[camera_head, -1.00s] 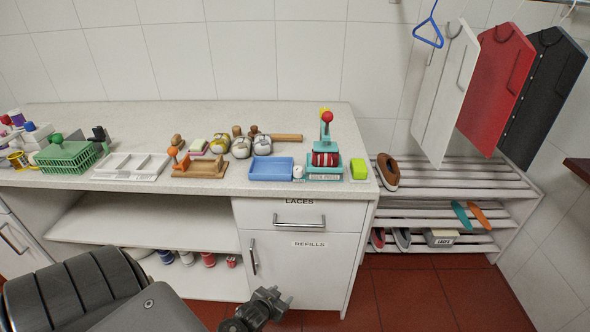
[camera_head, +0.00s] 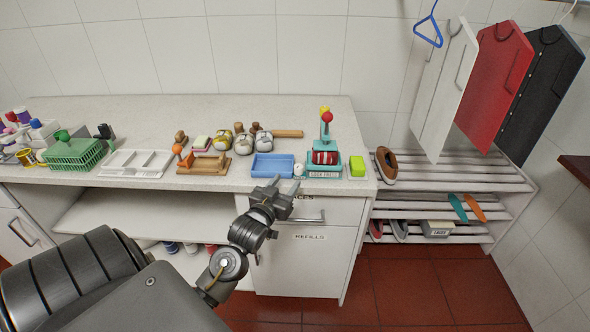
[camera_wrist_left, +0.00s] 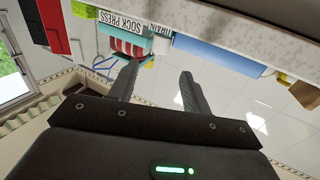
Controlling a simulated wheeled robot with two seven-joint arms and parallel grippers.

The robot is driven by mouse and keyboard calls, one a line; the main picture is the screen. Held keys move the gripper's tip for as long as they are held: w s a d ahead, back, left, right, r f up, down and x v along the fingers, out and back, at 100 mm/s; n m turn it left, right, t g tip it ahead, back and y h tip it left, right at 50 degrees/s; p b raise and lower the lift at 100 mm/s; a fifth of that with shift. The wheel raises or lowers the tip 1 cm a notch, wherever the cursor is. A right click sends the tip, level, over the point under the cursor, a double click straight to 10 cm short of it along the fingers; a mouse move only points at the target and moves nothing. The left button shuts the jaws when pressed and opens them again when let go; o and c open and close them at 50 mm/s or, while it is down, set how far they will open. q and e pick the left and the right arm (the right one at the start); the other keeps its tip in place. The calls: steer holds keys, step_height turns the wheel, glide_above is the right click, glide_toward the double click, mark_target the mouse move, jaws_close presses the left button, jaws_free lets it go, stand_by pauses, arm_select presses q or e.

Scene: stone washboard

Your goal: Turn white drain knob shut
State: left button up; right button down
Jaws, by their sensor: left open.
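The white drain knob (camera_head: 298,170) sits at the counter's front edge, between a blue tray and the teal sock press. In the left wrist view the small white knob (camera_wrist_left: 160,45) shows upside down beside a label reading "DRAIN". My left gripper (camera_head: 285,185) is open and empty, just in front of the counter edge and slightly below and left of the knob. In the left wrist view the knob appears beyond the gap between the spread fingers (camera_wrist_left: 160,69), apart from them. I cannot tell how the knob is turned. My right gripper is not in view.
The blue tray (camera_head: 272,176) is left of the knob. The sock press (camera_head: 325,172), with a red striped roll and red ball-topped lever, is close on the right. A green block (camera_head: 357,165) is farther right.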

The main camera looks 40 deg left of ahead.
mark_target(296, 169)
arm_select(q)
steer(key=p+x, duration=0.1)
steer(key=x, duration=0.6)
steer(key=c, duration=1)
steer(key=shift+a+r+m+h, duration=0.15)
steer(key=shift+m+h, duration=0.25)
steer(key=shift+h, duration=0.2)
steer(key=m+h, duration=0.1)
steer(key=m+h+p, duration=0.1)
steer(key=shift+a+t+h, duration=0.25)
steer(key=shift+t+h, duration=0.05)
steer(key=shift+h, duration=0.1)
steer(key=shift+a+m+h, duration=0.1)
steer(key=shift+m+h, duration=0.8)
steer(key=shift+h, duration=0.7)
